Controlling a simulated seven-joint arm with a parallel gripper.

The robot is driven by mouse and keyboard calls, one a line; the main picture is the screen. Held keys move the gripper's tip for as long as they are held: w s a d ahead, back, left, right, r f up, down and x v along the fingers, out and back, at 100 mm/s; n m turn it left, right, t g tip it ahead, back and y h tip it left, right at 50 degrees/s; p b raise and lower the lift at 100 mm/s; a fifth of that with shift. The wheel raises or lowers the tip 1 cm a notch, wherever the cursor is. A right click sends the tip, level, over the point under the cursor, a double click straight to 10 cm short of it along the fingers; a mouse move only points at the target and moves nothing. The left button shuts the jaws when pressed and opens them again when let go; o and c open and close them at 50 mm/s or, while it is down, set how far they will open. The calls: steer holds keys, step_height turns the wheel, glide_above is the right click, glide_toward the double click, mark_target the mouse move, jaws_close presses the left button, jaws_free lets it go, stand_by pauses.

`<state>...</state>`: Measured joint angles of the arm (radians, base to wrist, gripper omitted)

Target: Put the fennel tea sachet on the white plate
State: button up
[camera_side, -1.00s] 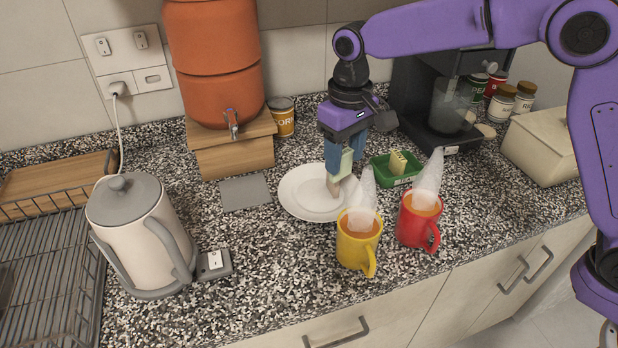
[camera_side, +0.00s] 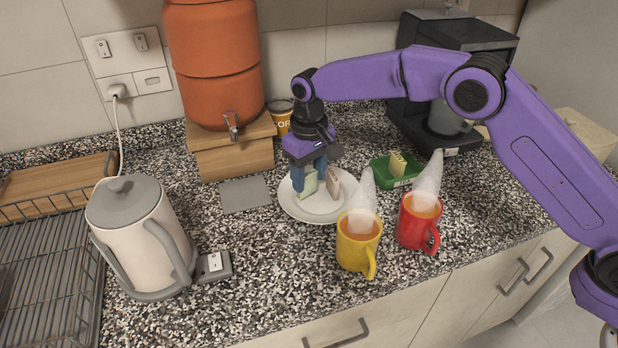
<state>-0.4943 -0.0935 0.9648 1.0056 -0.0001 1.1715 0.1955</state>
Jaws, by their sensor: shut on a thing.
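The white plate (camera_side: 290,206) lies on the speckled counter in the middle of the view. My gripper (camera_side: 309,182) is over the plate, pointing down, and is shut on a pale green sachet (camera_side: 308,187). The sachet is upright, low over the plate; I cannot tell whether it touches it. A beige-pink sachet (camera_side: 333,185) stands on the plate just right of the held one. I cannot read either label, so I cannot confirm which is fennel.
A green tray (camera_side: 380,175) with yellowish sachets (camera_side: 397,163) is right of the plate. A yellow mug (camera_side: 358,247) and a red mug (camera_side: 416,227) of steaming tea stand in front. A kettle (camera_side: 140,235) is left; a wooden stand (camera_side: 235,157) is behind.

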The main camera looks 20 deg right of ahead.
mark_target(309, 176)
steer(key=shift+f, duration=0.75)
steer(key=o, duration=1)
step_height(309, 176, up, 12)
steer(key=shift+r, duration=0.1)
steer(key=shift+s, duration=0.1)
